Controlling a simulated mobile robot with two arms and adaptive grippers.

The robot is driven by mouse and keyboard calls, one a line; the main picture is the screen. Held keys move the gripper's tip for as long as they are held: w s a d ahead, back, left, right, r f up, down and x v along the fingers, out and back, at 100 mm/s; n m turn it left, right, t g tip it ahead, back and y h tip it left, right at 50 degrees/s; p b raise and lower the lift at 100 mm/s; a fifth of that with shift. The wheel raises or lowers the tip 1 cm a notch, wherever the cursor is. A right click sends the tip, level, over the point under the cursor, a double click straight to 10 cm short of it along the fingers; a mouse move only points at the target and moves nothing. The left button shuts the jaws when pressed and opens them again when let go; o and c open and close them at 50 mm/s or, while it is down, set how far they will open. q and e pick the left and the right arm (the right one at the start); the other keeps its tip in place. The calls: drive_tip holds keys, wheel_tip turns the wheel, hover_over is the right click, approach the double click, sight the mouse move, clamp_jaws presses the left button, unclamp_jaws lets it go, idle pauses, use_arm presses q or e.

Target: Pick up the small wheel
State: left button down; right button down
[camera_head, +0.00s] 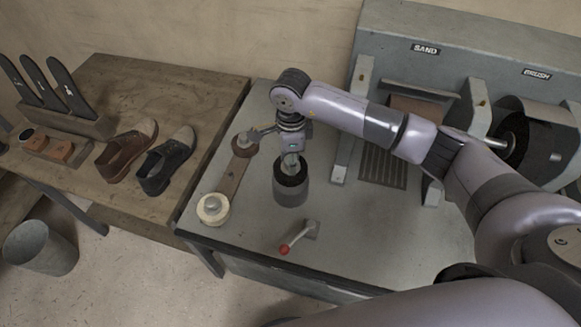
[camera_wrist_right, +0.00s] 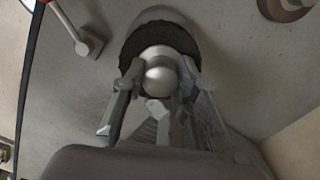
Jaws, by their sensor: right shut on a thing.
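The small wheel (camera_head: 291,179) looks like a dark, rough round piece with a silver knob on top, at the grey holder on the bench. In the wrist view, the dark wheel (camera_wrist_right: 183,37) surrounds the shiny knob (camera_wrist_right: 160,72). My right gripper (camera_head: 291,160) points down from above, and its fingers (camera_wrist_right: 158,95) are closed around the knob. The gripper partly hides the wheel's top in the head view. I cannot tell whether the wheel is lifted. My left gripper is not in view.
A belt with a cream roller (camera_head: 213,209) lies left of the wheel. A red-tipped lever (camera_head: 285,249) stands in front. The machine with SAND and BRUSH labels (camera_head: 425,49) is at the back right. Shoes (camera_head: 127,150) rest on the wooden table (camera_head: 110,200).

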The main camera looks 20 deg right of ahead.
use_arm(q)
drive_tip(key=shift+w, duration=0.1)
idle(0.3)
